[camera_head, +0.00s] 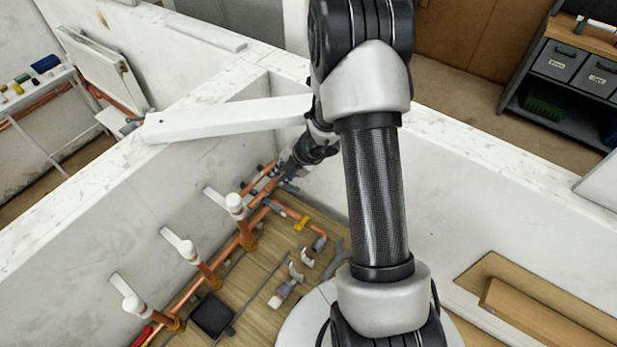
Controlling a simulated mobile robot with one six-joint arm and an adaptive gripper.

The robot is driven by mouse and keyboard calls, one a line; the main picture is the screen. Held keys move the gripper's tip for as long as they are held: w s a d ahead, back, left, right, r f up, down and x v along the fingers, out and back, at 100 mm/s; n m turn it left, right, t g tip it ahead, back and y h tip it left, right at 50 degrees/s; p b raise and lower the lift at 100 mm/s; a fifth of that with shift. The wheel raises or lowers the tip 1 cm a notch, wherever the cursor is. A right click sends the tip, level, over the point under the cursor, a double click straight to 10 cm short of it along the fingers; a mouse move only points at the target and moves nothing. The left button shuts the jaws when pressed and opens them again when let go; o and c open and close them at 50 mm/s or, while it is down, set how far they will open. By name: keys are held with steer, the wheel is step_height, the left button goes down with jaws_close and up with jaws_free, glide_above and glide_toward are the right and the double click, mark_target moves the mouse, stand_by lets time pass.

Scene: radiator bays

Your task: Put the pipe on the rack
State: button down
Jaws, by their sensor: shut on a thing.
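My gripper (289,174) is small and dark at the far end of my arm, low in the corner of the walled bay. It is shut at the upper end of the copper pipework, on what looks like a copper pipe (263,183). The fingertips are too small to show the exact hold. Copper pipes run along the foot of the left wall, with white-capped copper uprights (236,206) beside white wall brackets (216,197). I cannot tell surely which part is the rack.
A bent copper pipe (303,218), loose fittings (283,293) and a black tray (212,315) lie on the wooden floor. White partition walls (480,180) enclose the bay. Wooden boards (530,315) lie at lower right. A shelf with grey bins (559,62) stands beyond.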

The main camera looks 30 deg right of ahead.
steer(key=shift+w+a+r, duration=0.15)
steer(key=shift+w+r, duration=0.05)
steer(key=shift+w, duration=0.05)
step_height(320, 180, down, 6)
steer(key=b, duration=0.6)
steer(key=shift+f+b, duration=0.2)
steer(key=shift+b, duration=0.15)
steer(key=shift+f, duration=0.1)
stand_by(1.1)
steer(key=shift+f+b, duration=0.55)
steer(key=shift+f, duration=0.1)
steer(key=shift+f, duration=0.15)
steer(key=shift+f+b, duration=0.95)
steer(key=c, duration=1.4)
jaws_free()
